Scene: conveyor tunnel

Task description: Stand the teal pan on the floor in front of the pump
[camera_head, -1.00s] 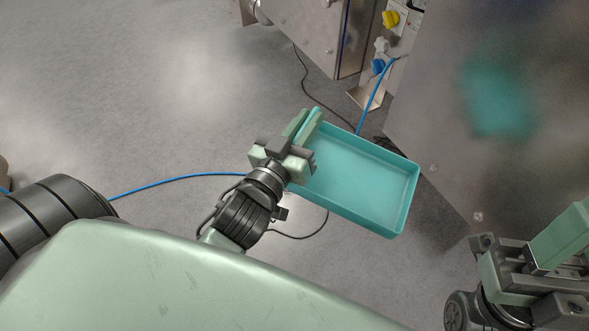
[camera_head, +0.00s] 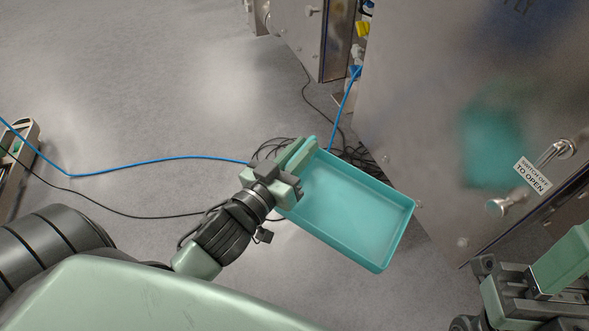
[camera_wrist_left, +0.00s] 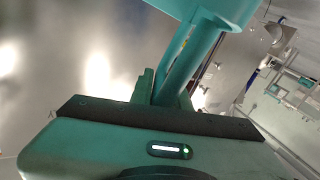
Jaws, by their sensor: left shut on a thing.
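The teal pan (camera_head: 352,208) is a shallow, empty rectangular tray, its open side facing up toward the head camera. My left gripper (camera_head: 298,157) is shut on the pan's left wall and holds it out over the grey floor. In the left wrist view, the teal pan (camera_wrist_left: 190,58) rises from between the fingers. My right gripper (camera_head: 535,283) is at the lower right, only partly in view, and the state of its jaws is not clear. I cannot identify the pump in these views.
A large steel cabinet (camera_head: 435,110), with a handle and a "switch off to open" label, stands right of the pan. Another steel housing (camera_head: 308,35) is at the top. A blue cable (camera_head: 150,160) and black cables (camera_head: 120,212) lie on the floor. Open floor spreads to the upper left.

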